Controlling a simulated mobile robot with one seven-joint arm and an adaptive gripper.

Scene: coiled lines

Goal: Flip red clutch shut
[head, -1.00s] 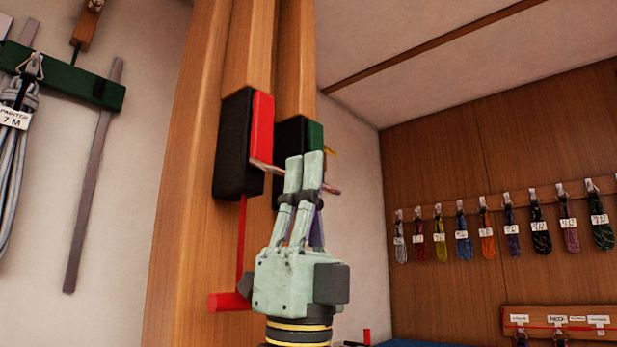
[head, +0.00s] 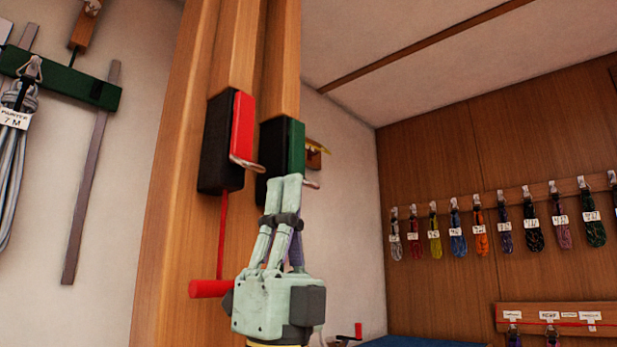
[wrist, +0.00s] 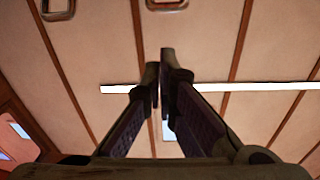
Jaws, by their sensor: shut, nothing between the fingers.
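The red clutch (head: 242,123) is a black block with a red front face, mounted on a wooden post in the head view. Its metal lever (head: 247,163) sticks out to the right from the bottom of the red face. A red line (head: 222,235) hangs from the block to a red handle (head: 209,289). My gripper (head: 285,182) is shut and empty, pointing up. In the picture its tips are right of and slightly below the red clutch's lever, apart from it, and overlap the lower part of the green clutch (head: 297,148). The wrist view shows the closed fingers (wrist: 158,75) but no clutch.
The green clutch's lever (head: 311,184) juts out just right of my fingertips. A row of labelled coiled lines (head: 505,225) hangs on the wooden wall at right. A green rack (head: 60,78) with grey rope is at left.

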